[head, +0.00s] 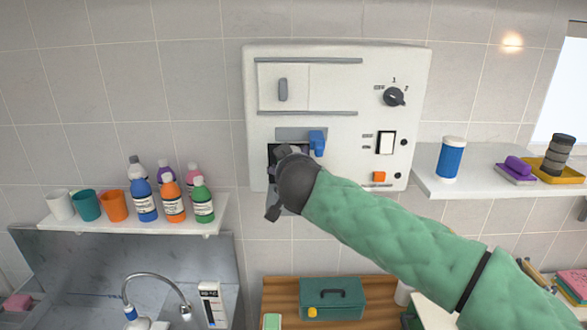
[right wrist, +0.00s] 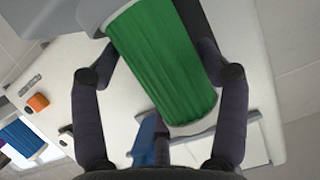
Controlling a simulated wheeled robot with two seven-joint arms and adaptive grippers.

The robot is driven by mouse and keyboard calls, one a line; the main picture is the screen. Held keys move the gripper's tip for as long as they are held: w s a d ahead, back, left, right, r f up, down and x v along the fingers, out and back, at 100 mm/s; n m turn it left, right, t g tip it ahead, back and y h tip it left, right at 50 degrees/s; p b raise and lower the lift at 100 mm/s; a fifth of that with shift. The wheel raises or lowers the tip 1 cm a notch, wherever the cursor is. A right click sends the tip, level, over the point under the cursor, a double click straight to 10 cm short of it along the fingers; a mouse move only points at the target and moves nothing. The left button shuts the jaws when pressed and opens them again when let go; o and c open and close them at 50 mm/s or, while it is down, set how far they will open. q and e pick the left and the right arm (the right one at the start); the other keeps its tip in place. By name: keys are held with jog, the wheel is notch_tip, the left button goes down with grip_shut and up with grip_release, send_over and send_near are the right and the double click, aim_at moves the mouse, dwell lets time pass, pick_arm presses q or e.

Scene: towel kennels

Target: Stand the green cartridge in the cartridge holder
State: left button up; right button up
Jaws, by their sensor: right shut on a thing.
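The green cartridge (right wrist: 165,65) shows large in the right wrist view, a ribbed cylinder with pale ends. It lies tilted between the two fingers of my right gripper (right wrist: 157,62), which is shut on it. In the head view my right gripper (head: 279,182) is at the dark recess (head: 273,151) low on the white wall panel and hides the green cartridge there. The recess may be the cartridge holder; its inside is mostly hidden. I cannot tell how far the cartridge sits in it. My left gripper is not in view.
A blue lever (head: 317,142) sits just right of the recess on the white panel (head: 345,75). Bottles and cups crowd the left shelf (head: 130,222). The right shelf (head: 430,187) holds a blue canister (head: 451,160) and small trays. A green box (head: 332,298) stands below.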

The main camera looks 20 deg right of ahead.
jog(key=o, duration=1.3)
jog(key=shift+c, duration=0.2)
jog(key=v, duration=1.2)
jog(key=shift+a+f, duration=0.1)
